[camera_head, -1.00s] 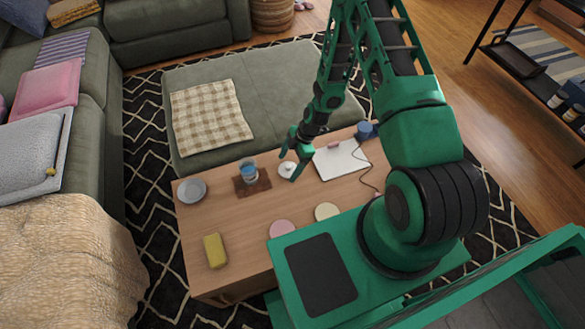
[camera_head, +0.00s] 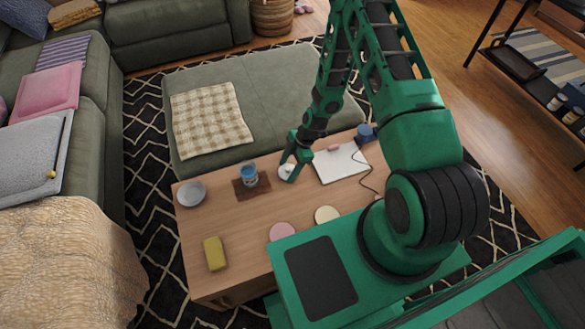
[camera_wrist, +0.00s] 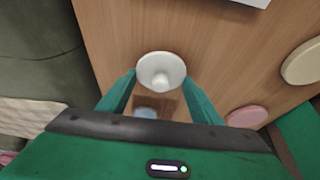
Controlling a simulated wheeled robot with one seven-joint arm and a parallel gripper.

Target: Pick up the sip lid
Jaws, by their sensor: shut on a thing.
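The sip lid is a white round disc with a raised knob in its middle. It shows in the wrist view (camera_wrist: 160,62) and as a small white shape in the head view (camera_head: 284,169). My gripper (camera_wrist: 160,77) has one green finger on each side of the lid and is shut on it. In the head view my gripper (camera_head: 288,172) is low over the far part of the wooden table (camera_head: 223,222). I cannot tell whether the lid is touching the tabletop. The fingers partly cover the lid in the head view.
A blue-and-white cup (camera_head: 249,175) stands on a brown mat (camera_head: 252,190) left of my gripper. A white pad (camera_head: 340,164) lies to the right. A grey bowl (camera_head: 192,193), yellow block (camera_head: 215,253), pink disc (camera_head: 282,231) and cream disc (camera_head: 327,214) are also on the table.

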